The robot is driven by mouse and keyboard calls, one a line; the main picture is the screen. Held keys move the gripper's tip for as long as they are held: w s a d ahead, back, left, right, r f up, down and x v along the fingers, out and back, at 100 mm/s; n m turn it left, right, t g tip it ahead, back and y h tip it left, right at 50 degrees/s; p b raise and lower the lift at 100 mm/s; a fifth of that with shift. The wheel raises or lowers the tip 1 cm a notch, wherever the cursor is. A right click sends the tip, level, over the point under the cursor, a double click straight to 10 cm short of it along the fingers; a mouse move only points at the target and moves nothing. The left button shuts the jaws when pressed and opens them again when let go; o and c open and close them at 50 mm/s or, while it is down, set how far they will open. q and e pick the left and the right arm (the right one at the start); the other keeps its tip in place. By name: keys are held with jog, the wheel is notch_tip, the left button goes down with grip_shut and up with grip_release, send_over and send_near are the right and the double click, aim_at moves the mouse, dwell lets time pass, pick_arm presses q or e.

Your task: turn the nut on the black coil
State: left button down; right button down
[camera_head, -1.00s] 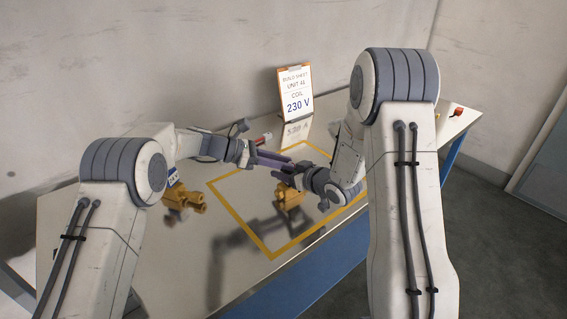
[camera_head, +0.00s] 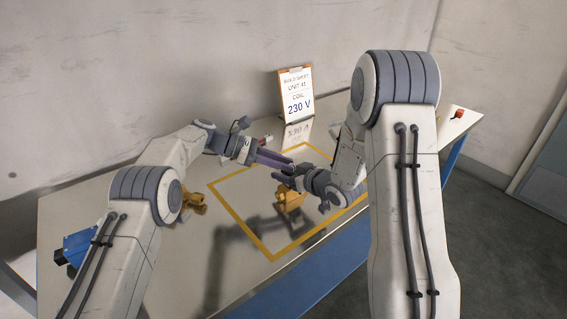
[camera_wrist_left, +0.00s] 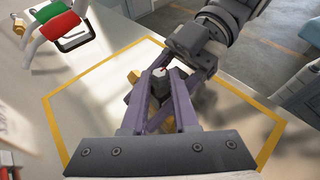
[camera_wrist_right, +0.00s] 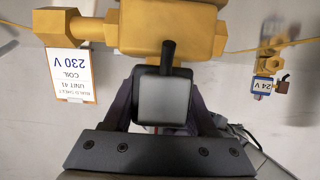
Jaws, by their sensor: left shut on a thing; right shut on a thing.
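The black coil (camera_wrist_right: 163,98) shows its grey face in the right wrist view, between the purple fingers of my right gripper (camera_head: 281,180). A black stem (camera_wrist_right: 168,55) stands out toward the brass valve body (camera_wrist_right: 170,30), which also shows in the head view (camera_head: 290,199). The nut's edges are hard to make out. My right gripper reaches in from the upper right in the left wrist view.
A yellow line (camera_head: 229,205) marks a square on the grey table. A second brass valve (camera_head: 192,200) stands left of it, with a 24 V coil (camera_wrist_right: 263,86). The sign (camera_head: 297,95) reads 230 V. A blue box (camera_head: 78,246) stands at the left.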

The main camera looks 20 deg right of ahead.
pick_arm(q)
jog(key=c, duration=0.7)
grip_release()
jog(key=shift+a, duration=0.1)
jog(key=v, duration=1.2)
jog(key=shift+r, duration=0.1)
